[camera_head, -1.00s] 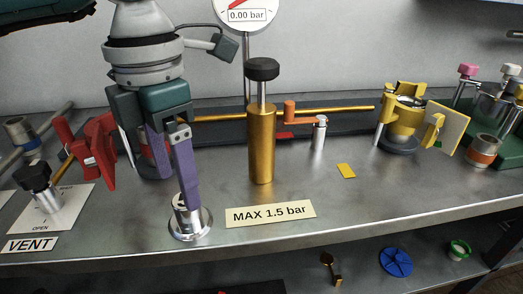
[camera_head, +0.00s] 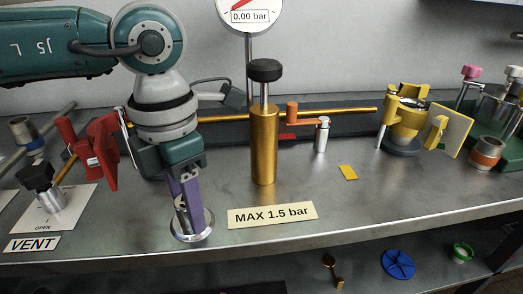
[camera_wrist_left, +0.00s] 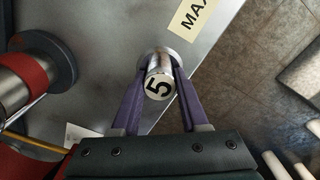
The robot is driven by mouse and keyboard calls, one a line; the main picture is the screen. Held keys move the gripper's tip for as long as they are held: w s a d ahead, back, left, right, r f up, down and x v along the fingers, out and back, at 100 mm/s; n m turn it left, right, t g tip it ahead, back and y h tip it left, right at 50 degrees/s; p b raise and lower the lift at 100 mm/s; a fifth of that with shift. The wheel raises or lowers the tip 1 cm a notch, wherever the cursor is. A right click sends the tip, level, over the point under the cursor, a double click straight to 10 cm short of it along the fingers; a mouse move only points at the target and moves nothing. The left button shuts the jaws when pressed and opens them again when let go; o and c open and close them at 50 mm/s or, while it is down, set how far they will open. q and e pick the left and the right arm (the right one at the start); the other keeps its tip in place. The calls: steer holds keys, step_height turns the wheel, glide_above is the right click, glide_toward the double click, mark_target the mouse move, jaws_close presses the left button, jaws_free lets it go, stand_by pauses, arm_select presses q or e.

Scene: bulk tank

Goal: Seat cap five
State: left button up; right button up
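Cap five (camera_wrist_left: 159,87) is a small silver cylinder with a black 5 on its top face, seen in the left wrist view. In the head view it shows partly, at the round silver flange (camera_head: 192,237) near the bench's front edge. My left gripper (camera_head: 187,212) points down there, its purple fingers on both sides of the cap. In the left wrist view the fingers (camera_wrist_left: 160,82) lie against the cap's sides and appear shut on it. The cap lines up with the flange; whether it is fully down cannot be told. My right gripper is not in view.
A gold cylinder with a black knob (camera_head: 263,145) stands right of the gripper, behind the MAX 1.5 bar label (camera_head: 272,215). A red handle (camera_head: 97,153) and the VENT valve (camera_head: 40,190) are on the left. A yellow clamp (camera_head: 408,118) stands at right.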

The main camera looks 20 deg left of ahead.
arm_select(q)
jaws_close()
steer(key=shift+r, duration=0.15)
